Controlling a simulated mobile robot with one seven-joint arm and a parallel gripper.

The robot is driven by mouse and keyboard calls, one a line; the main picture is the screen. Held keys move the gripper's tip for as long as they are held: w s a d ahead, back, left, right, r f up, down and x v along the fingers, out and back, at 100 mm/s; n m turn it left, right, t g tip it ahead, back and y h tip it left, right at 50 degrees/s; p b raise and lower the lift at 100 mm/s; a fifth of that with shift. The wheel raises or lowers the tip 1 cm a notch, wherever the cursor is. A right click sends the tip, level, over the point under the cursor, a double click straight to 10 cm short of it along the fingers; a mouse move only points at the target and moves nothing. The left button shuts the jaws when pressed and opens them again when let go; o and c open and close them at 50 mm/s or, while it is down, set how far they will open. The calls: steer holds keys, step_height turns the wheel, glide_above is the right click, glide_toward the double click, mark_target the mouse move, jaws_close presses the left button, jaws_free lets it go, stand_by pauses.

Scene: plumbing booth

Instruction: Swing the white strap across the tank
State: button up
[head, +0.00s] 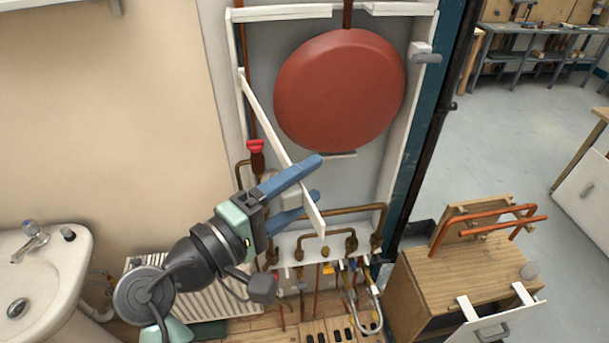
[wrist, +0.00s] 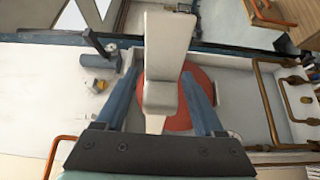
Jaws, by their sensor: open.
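The white strap (head: 272,125) hangs slantwise from the upper left of the white frame, running down to the right, below and left of the tank. The round red tank (head: 340,92) is mounted on the grey back panel. My gripper (head: 316,178) is open, with its blue fingers on either side of the strap's lower part. In the wrist view, the strap (wrist: 167,50) lies between the fingers of my gripper (wrist: 160,66), and the red tank (wrist: 180,122) shows behind it. I cannot tell whether either finger touches the strap.
A grey-and-white catch (head: 424,54) sits on the frame's right side. Copper pipes (head: 330,212) and valves run below the tank. A red-handled valve (head: 256,150) is at the left. A wooden cabinet (head: 455,275) stands at the lower right, and a washbasin (head: 50,265) at the left.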

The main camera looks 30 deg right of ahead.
steer(key=shift+d, duration=0.15)
jaws_close()
stand_by(1.4)
